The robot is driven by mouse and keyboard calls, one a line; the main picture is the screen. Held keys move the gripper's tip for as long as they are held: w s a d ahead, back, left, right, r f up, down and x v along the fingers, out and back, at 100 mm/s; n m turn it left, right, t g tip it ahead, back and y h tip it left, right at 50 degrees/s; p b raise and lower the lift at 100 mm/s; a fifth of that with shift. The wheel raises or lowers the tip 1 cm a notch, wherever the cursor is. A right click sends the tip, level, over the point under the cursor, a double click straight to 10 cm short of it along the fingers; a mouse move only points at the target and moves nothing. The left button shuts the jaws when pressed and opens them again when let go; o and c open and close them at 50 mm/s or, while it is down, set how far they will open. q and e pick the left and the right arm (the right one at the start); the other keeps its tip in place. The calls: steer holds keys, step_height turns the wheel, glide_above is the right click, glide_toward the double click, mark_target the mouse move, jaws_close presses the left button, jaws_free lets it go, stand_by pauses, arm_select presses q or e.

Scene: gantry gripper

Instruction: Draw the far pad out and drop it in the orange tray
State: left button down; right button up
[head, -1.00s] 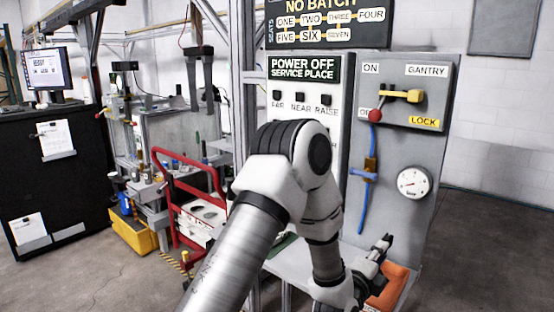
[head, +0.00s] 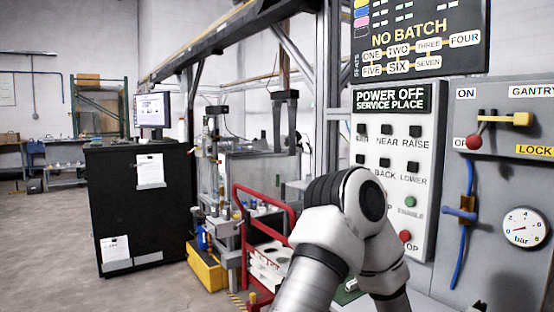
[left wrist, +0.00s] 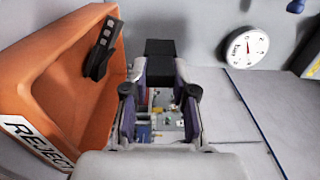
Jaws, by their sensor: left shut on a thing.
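My left gripper (left wrist: 160,78) shows in the left wrist view, its two fingers on either side of a black block (left wrist: 160,48) at their tips. It is shut on this block, which may be the pad. The orange tray (left wrist: 60,72), marked REJECT, stands just left of the gripper. A dark strip with pale spots (left wrist: 102,48) is seen against the tray's inside; I cannot tell whether it lies loose. In the head view an arm of mine crosses the lower middle, and its gripper is out of the picture. My right gripper is not in view.
A panel with buttons (head: 391,165) reads POWER OFF SERVICE PLACE. Right of it are a red-knobbed gantry lever (head: 497,120), a blue hose valve (head: 460,214) and a pressure gauge (head: 525,228). A red-railed cart (head: 270,235) and a black cabinet (head: 138,215) stand left.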

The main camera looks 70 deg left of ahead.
arm_select(q)
steer(key=c, duration=0.9)
jaws_free()
steer(key=shift+o, duration=0.2)
steer(key=v, duration=0.7)
steer(key=shift+s+d, duration=0.1)
steer(key=shift+s, duration=0.1)
